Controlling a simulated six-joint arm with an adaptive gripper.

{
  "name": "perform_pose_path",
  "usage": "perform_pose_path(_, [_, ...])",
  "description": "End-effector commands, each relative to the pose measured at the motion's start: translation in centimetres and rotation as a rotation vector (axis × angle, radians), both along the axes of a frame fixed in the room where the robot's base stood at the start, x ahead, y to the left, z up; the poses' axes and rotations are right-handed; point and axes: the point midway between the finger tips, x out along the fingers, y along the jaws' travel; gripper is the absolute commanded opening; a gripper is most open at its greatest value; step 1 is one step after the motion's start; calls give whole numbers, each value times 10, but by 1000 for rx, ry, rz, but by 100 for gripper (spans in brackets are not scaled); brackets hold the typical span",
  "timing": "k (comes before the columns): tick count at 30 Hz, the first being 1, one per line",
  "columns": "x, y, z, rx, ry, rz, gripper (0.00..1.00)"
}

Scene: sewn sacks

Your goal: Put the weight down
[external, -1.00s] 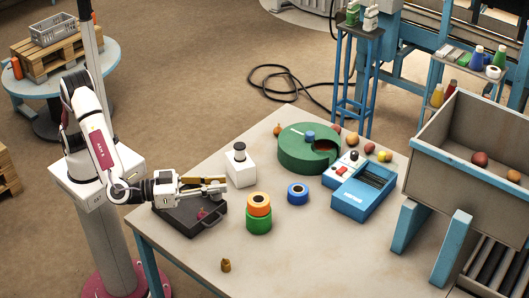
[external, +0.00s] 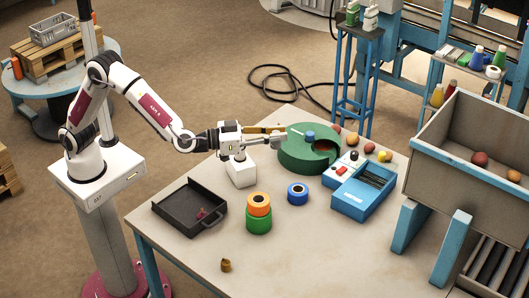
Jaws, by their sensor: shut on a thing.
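My gripper (external: 280,135) is raised over the middle of the table, level with the green round drum and just left of it in the picture. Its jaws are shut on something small. A long brass-coloured strip (external: 262,129) shows along the upper side of the jaws. The held piece is too small and too covered by the fingers to make out clearly; I take it to be the weight. Another small brass piece (external: 226,266) stands on the table near the front edge, well away from my gripper.
A white block (external: 241,173) stands below my gripper, its top partly hidden. The green drum (external: 296,152), blue box (external: 351,199), blue ring (external: 297,194), stacked orange and green rings (external: 259,214) and black tray (external: 178,214) share the table (external: 310,250). The front right is bare.

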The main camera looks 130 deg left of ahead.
Motion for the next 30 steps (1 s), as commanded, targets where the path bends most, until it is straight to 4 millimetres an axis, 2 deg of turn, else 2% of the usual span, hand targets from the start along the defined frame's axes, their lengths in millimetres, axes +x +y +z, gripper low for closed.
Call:
perform_pose_path(1, [-4, 16, 2, 0, -1, 6, 0])
perform_pose_path(3, [-8, 33, 3, 1, -1, 6, 0])
perform_pose_path(17, [-50, 144, 3, 1, -1, 16, 0])
perform_pose_path(30, [-113, 244, -5, 0, 0, 40, 0])
